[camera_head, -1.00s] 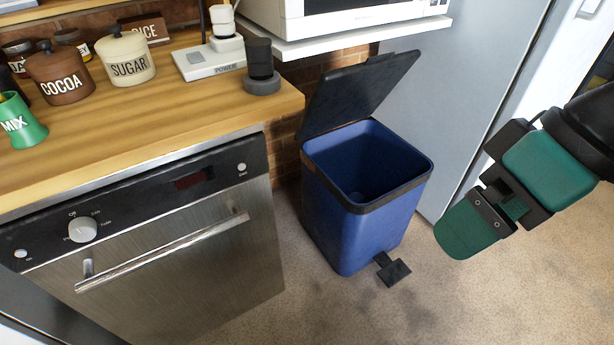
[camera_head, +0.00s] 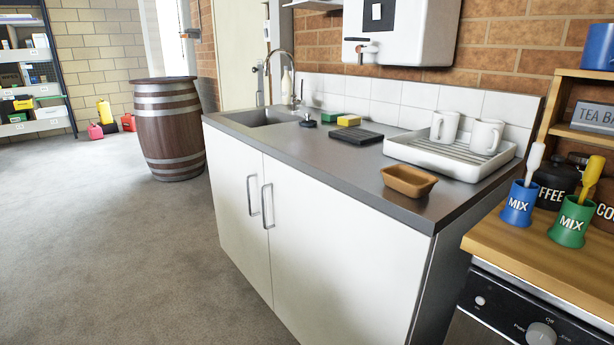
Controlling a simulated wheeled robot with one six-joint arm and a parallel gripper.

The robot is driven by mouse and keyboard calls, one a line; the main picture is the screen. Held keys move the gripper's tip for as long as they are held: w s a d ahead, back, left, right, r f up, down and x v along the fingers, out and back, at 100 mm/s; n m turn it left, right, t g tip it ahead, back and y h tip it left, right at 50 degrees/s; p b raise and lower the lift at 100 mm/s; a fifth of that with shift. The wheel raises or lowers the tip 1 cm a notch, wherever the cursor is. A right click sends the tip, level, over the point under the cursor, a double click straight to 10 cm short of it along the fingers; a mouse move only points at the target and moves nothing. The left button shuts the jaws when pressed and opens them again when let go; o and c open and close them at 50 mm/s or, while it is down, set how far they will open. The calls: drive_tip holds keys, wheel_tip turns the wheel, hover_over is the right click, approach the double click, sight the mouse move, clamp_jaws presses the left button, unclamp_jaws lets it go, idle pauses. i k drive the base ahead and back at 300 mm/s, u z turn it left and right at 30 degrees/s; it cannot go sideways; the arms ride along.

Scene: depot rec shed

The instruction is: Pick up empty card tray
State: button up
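A small brown tray (camera_head: 408,190), which looks like the empty card tray, sits upright on the grey counter (camera_head: 345,188) near its front edge. Its visible inside looks empty. It is left of and in front of the white draining rack (camera_head: 440,166). My gripper is not in view, so its state and distance from the tray do not show.
Two white mugs (camera_head: 486,136) stand in the rack. A black flat item (camera_head: 356,135), a yellow sponge (camera_head: 349,121) and a sink (camera_head: 262,117) lie farther back. Blue (camera_head: 520,203) and green (camera_head: 571,222) MIX pots stand at right. Floor (camera_head: 130,260) at left is clear.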

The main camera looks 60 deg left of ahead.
sight(412, 182)
drive_tip(key=u, duration=1.6)
drive_tip(key=k, duration=0.5)
drive_tip(key=u, duration=0.9)
drive_tip(key=i, duration=1.25)
drive_tip(key=z, duration=0.35)
